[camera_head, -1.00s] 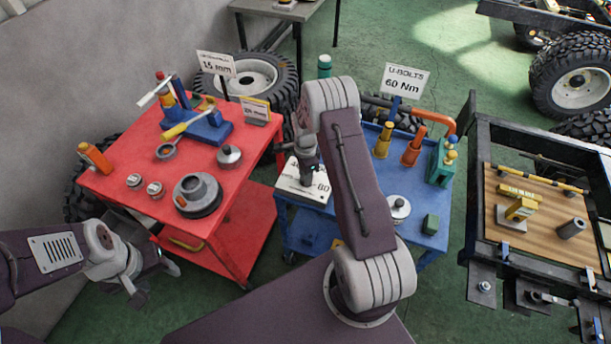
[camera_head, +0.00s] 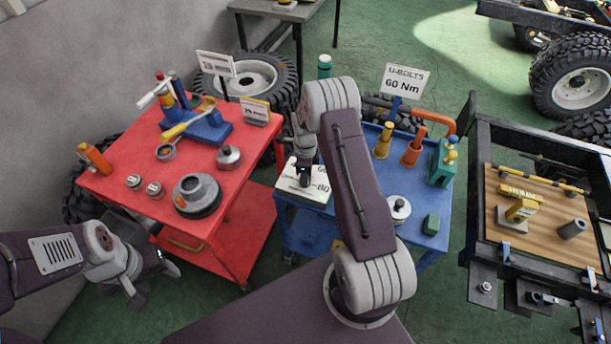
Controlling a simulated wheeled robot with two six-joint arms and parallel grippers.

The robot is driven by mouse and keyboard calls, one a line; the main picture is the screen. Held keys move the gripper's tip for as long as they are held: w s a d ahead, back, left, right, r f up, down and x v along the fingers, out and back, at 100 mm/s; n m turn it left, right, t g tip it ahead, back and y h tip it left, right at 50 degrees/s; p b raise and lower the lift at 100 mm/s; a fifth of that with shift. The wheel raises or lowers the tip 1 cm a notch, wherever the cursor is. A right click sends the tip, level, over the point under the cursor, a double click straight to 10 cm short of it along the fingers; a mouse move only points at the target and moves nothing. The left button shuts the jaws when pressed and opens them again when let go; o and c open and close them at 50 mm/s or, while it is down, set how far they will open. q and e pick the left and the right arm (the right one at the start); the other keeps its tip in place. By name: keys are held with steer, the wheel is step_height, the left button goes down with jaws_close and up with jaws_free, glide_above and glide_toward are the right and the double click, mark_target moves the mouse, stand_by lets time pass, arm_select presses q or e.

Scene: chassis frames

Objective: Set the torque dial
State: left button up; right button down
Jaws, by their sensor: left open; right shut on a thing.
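The torque dial's white plate (camera_head: 290,188) lies on the left end of the blue cart's top. Printed numbers show on it, with 80 readable at its right side. My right gripper (camera_head: 305,182) points down over the middle of the plate and is shut on the dial's knob, which the fingers mostly hide. I cannot read the dial's setting. A sign (camera_head: 404,81) above the blue cart reads "U-BOLTS 60 Nm". My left gripper (camera_head: 152,278) is open and empty, low at the left beside the red cart.
The red cart (camera_head: 135,165) holds a blue stand (camera_head: 208,128), round weights and a wrench. A chassis frame with a wooden board (camera_head: 515,250) stands at right.

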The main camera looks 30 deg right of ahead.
steer(key=shift+w, duration=0.1)
steer(key=c, duration=0.9)
jaws_free()
step_height(320, 180, up, 9)
steer(key=shift+r+b, duration=0.1)
steer(key=shift+b, duration=0.4)
